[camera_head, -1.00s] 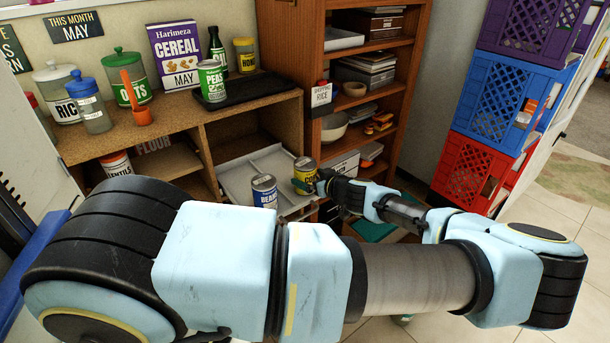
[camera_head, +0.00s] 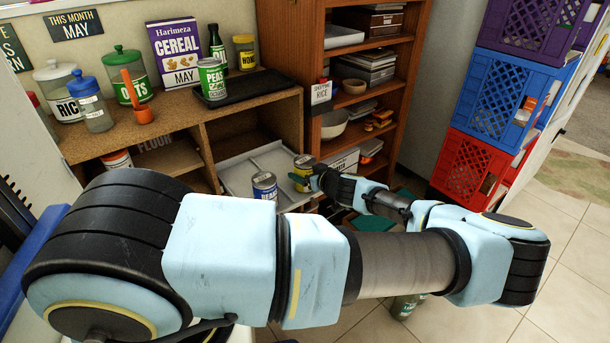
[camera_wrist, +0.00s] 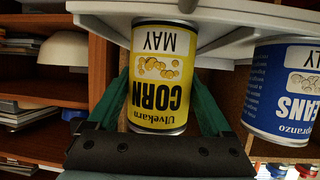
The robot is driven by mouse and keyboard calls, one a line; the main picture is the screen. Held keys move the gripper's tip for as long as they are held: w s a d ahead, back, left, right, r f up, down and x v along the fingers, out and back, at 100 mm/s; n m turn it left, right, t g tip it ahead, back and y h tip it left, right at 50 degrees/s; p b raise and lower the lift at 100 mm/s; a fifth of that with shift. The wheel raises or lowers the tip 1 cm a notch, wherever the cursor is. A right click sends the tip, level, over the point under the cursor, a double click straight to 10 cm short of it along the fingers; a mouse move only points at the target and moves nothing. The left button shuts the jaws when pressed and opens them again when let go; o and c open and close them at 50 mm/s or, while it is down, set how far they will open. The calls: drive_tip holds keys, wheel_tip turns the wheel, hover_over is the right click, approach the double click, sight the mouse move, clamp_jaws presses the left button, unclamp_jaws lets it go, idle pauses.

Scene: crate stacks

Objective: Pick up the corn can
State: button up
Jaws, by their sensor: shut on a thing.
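The yellow corn can (camera_wrist: 160,80) fills the middle of the wrist view, its label upside down there. My gripper (camera_wrist: 165,105) has its green fingers on both sides of the can and is shut on it. In the head view the corn can (camera_head: 302,172) is at the right end of the grey tray (camera_head: 236,179), with my gripper (camera_head: 306,180) at it. Fingers and arm partly hide it there. I cannot tell whether the can still touches the tray.
A blue beans can (camera_head: 264,187) stands close to the left of the corn can; it also shows in the wrist view (camera_wrist: 285,90). A brown shelf unit (camera_head: 298,60) stands behind on the right. Stacked crates (camera_head: 513,90) are at the far right.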

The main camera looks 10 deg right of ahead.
clamp_jaws()
drive_tip(key=shift+r, duration=0.1)
